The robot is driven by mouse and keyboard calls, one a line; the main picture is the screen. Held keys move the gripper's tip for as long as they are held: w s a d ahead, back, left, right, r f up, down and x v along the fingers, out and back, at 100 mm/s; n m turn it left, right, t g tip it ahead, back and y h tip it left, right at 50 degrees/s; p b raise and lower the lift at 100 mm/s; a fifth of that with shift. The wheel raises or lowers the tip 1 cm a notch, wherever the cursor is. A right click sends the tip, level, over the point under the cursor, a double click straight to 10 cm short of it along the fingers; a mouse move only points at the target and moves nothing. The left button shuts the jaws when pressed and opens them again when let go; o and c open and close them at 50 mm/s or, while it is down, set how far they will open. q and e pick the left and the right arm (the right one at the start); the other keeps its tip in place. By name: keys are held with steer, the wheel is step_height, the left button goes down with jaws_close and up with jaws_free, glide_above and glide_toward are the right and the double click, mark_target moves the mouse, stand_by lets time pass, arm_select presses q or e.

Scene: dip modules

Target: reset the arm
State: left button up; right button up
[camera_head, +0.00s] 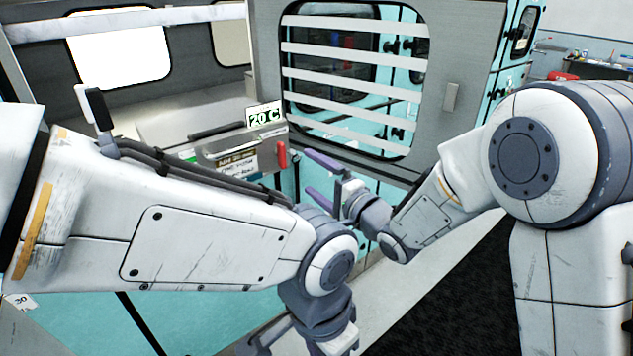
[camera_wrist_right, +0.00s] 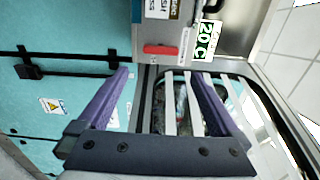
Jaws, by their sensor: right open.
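My right gripper (camera_head: 318,180) is open, with two purple fingers spread apart and nothing between them. It points left in the head view, in front of the teal and grey cabinet side near a red handle (camera_head: 281,155). In the right wrist view the open fingers of my right gripper (camera_wrist_right: 160,80) frame a slatted window (camera_wrist_right: 172,105) and the red handle (camera_wrist_right: 160,50). My left arm comes in from the left and bends down at its grey joint.
A green "20 C" display (camera_head: 264,116) sits on the grey counter unit. A window with white slats (camera_head: 355,90) stands behind my right gripper. A dark mat (camera_head: 440,290) covers the floor at lower right. Teal panels with black latches stand at the back.

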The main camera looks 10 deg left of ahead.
steer(key=shift+s+d, duration=0.25)
steer(key=shift+d, duration=0.05)
